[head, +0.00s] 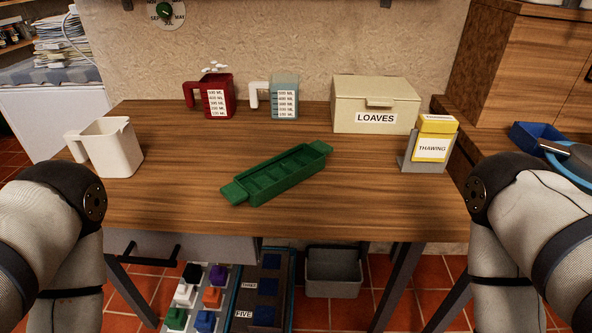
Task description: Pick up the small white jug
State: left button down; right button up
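A small white jug (115,149) stands upright on the left part of the wooden table, close to its left edge. Its handle points left. No gripper touches it. Only parts of my two arms show, at the lower left and lower right of the head view. Both grippers are outside the picture, so their state does not show.
A red measuring jug (218,99) and a pale blue one (285,99) stand at the back. A LOAVES box (349,95), a THAWING card holder (424,166) and a green tray (238,191) share the table (190,189). The front left surface is clear.

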aim_at(111, 143)
jog(key=u, duration=1.05)
